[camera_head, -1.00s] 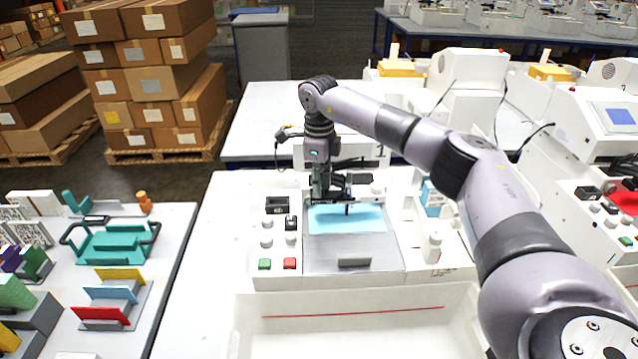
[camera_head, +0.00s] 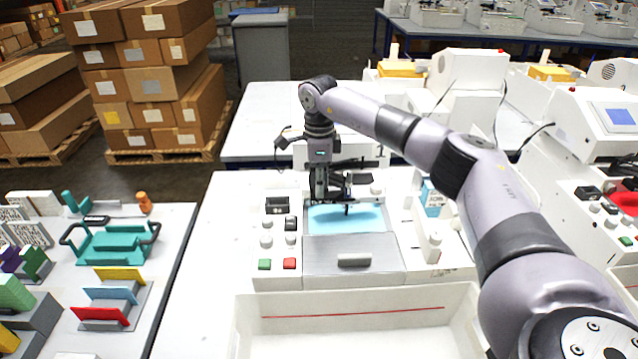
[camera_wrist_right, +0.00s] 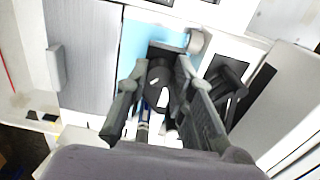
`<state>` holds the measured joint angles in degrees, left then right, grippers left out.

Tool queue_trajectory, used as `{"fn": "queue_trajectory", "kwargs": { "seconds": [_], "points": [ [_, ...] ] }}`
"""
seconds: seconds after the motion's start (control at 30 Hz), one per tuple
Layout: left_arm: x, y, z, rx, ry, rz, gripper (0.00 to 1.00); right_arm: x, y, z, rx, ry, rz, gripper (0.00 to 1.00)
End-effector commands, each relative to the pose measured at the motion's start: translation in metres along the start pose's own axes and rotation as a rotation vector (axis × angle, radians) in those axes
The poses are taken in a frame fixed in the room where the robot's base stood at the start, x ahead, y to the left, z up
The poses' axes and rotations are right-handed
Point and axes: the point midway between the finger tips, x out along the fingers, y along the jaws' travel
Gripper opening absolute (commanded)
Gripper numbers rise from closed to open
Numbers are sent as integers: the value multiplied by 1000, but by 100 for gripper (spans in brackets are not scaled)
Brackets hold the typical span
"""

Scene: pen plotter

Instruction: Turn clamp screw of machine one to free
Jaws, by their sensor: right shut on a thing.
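Machine one is the white pen plotter (camera_head: 272,280) on the table in front of me, with a light blue bed (camera_head: 330,218) behind a grey cover plate (camera_head: 325,256). My right gripper (camera_head: 326,198) points down over the back of the bed, at the pen carriage. In the right wrist view, its fingers (camera_wrist_right: 168,105) are closed in around a dark round part, likely the clamp screw (camera_wrist_right: 160,75), beside the blue bed. The fingers hide much of it, and I cannot tell its turn angle. My left gripper is not in view.
Green (camera_head: 264,264) and red (camera_head: 289,263) buttons and several knobs sit left of the bed. An empty white bin (camera_head: 250,325) stands in front of the plotter. Another machine (camera_head: 600,140) stands at the right. A teal rack (camera_head: 112,243) is on the left table.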

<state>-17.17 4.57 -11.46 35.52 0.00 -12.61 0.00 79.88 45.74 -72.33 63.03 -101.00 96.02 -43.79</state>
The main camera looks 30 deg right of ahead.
Motion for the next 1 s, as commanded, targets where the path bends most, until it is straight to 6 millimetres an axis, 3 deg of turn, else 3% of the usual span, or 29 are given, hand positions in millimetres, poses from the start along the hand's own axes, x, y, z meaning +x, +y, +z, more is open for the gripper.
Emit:
{"fn": "queue_trajectory", "kwargs": {
  "seconds": [0.1, 0.13, 0.4, 0.77, 1.0],
  "points": [
    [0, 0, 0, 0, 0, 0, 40, -3, -2, 0, 1, -4, -7, 0],
    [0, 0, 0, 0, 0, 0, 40, -3, -2, 0, 1, -4, -7, 24],
    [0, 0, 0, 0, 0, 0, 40, -1, -1, 0, 1, -2, -4, 42],
    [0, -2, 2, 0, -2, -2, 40, -4, -1, 0, 1, -1, -2, 43],
    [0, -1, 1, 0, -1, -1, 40, -42, -1, 1, 1, -3, -6, 43]
  ]
}}
